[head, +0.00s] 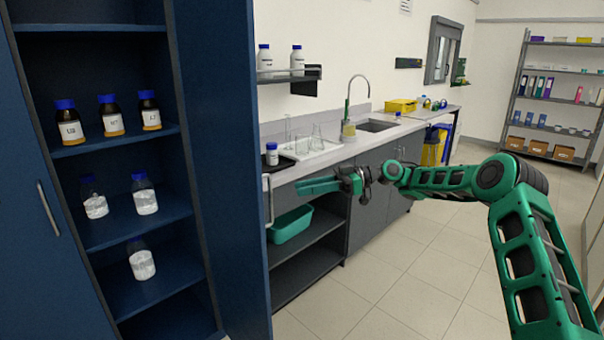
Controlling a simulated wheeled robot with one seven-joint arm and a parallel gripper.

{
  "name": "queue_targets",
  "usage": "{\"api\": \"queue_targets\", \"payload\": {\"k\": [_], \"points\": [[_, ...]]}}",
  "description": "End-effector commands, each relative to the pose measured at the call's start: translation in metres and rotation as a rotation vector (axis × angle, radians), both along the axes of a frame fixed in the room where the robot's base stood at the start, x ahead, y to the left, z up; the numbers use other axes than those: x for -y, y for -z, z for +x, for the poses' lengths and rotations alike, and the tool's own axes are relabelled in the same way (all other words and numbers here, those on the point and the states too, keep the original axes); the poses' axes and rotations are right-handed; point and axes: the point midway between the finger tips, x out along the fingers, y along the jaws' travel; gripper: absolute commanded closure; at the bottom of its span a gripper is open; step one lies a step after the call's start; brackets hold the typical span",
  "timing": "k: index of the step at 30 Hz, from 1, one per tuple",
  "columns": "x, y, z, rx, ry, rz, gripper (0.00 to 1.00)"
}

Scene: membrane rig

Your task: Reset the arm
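My green arm (440,178) reaches in from the right side of the head view, and its forearm stretches left across the front of the grey counter. My gripper (303,186) is at its left end, with green fingers pointing left, just in front of the counter edge and above the open lower shelves. The fingers are seen nearly side on, so I cannot tell whether they are apart. No object shows held between them.
A tall blue cabinet (232,190) stands open at left, with several blue-capped bottles. A teal bin (290,225) sits under the counter (345,150). A white bottle (272,154) and glassware stand on top. Tiled floor (400,290) is clear; a rack (560,100) stands at the back.

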Motion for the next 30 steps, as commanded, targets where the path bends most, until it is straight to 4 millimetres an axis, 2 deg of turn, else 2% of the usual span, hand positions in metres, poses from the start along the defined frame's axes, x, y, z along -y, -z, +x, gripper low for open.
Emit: {"api": "queue_targets", "payload": {"k": [3,7,14,23,26,30], "points": [[-0.003,0.006,-0.011,-0.068,0.04,-0.156,0.72],[0.006,0.019,-0.021,-0.149,0.113,-0.324,0.72],[0.048,0.037,-0.047,-0.292,0.286,-0.599,0.72],[0.14,0.046,-0.101,-0.49,0.593,-0.884,0.72],[0.174,0.044,-0.126,-0.559,0.71,-0.956,0.72],[0.223,0.04,-0.17,-0.667,0.882,-1.034,0.72]]}}
